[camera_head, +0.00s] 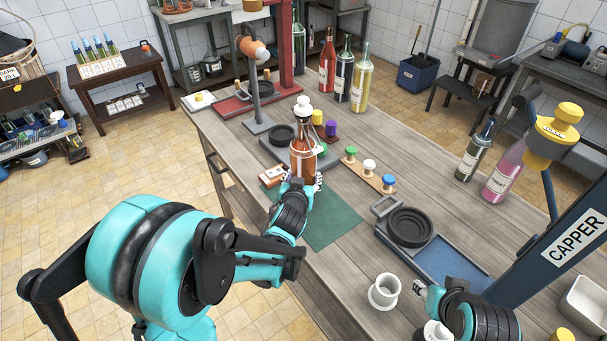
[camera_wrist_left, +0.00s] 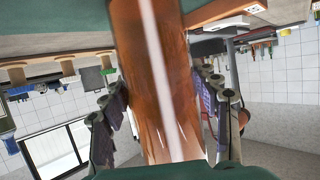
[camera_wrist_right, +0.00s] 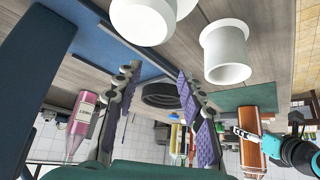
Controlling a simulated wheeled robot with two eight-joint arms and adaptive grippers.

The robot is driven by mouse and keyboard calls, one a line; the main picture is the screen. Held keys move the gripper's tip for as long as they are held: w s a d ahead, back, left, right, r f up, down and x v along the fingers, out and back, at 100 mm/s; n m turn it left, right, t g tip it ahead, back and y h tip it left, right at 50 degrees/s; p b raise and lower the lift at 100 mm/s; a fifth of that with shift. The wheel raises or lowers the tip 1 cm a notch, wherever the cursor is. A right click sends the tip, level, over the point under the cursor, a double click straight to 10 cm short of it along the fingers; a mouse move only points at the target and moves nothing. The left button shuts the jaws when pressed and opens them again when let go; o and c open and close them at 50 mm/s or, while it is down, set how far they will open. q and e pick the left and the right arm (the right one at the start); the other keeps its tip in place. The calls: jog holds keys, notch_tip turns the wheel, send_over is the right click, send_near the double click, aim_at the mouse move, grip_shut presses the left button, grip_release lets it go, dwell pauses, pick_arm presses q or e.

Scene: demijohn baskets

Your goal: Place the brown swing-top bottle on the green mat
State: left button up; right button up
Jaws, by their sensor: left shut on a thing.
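The brown swing-top bottle (camera_head: 303,150) stands upright with a white stopper on top, over the far part of the green mat (camera_head: 333,222). I cannot tell whether its base touches the mat. My left gripper (camera_head: 301,180) is shut on the bottle's lower body; in the left wrist view the brown glass (camera_wrist_left: 158,80) fills the space between the purple-padded fingers. My right gripper (camera_wrist_right: 158,88) is open and empty near the table's front right, beside a white cup (camera_head: 384,291).
A strip with green, white and blue stoppers (camera_head: 369,168) lies right of the bottle. The blue capper (camera_head: 562,232) with its black ring base (camera_head: 410,227) stands at right. Green and pink bottles (camera_head: 503,170) stand behind it. Tall bottles (camera_head: 343,72) stand at the back.

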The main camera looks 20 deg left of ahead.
pick_arm(q)
jog(key=shift+r, duration=0.1)
jog(key=o, duration=1.9)
jog(key=shift+s, duration=0.1)
jog(key=shift+r, duration=0.1)
jog(key=s+r+g+p, duration=0.1)
jog(key=s+g, duration=0.1)
jog(key=s, duration=0.6)
jog(key=s+r+m+g+h+p, duration=0.1)
jog(key=s+r+g, duration=0.1)
jog(key=s, duration=0.7)
jog(key=s+r+g+p, duration=0.1)
jog(key=s+r+g, duration=0.1)
jog(key=s, duration=0.7)
jog(key=shift+s+d+h+p, duration=0.2)
jog(key=shift+h+p, duration=0.1)
jog(key=shift+p, duration=0.1)
